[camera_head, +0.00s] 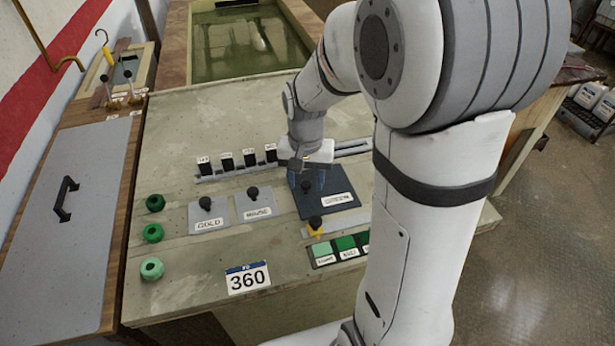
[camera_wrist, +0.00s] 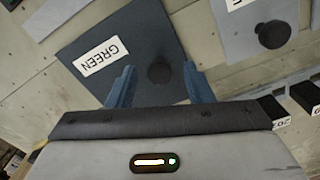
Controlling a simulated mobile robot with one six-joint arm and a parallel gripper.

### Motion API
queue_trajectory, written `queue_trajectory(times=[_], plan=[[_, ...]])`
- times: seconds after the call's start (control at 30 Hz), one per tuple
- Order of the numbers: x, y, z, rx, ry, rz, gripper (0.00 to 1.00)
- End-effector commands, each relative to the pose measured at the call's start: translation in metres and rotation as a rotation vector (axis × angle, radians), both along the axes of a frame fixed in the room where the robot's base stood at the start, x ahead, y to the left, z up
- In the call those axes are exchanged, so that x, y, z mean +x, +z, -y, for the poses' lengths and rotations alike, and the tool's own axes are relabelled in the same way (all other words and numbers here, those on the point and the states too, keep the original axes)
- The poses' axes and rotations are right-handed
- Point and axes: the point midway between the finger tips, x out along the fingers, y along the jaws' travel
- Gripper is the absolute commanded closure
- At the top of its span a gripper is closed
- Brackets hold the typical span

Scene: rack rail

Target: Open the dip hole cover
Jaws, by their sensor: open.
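A dark blue-grey square cover (camera_head: 335,210) labelled GREEN lies on the bench top, with a black round knob (camera_head: 306,187) on it. The cover (camera_wrist: 125,45) also shows in the wrist view. My gripper (camera_head: 307,178) is open and reaches down over this cover. In the wrist view, its two blue fingers (camera_wrist: 158,78) stand on either side of the knob (camera_wrist: 160,72), apart from it. Two lighter grey covers with black knobs, one labelled GOLD (camera_head: 209,214) and one with a label like MOUSE (camera_head: 255,204), lie to the left.
A rail with several black-topped labelled blocks (camera_head: 227,161) runs behind the covers. Green round knobs (camera_head: 153,233) line the left edge. A water-filled basin (camera_head: 245,40) is behind.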

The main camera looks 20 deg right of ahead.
Motion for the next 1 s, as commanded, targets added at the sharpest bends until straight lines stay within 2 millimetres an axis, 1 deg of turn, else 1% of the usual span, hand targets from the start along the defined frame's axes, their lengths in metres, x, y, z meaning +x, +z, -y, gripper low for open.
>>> queue_trajectory(times=[0.1,0.13,0.6,0.7,1.0], plan=[[-0.0001,0.0001,0.0002,0.0,0.0,0.0,0.53],[-0.0001,0.0001,0.0002,0.0,0.0,0.0,0.55],[-0.0001,0.0004,0.0006,0.0,-0.001,0.0,0.93],[0.0,0.0004,0.0006,0.0,-0.001,0.0,1.0],[0.0001,0.0004,0.0014,0.0,0.002,0.0,1.0]])
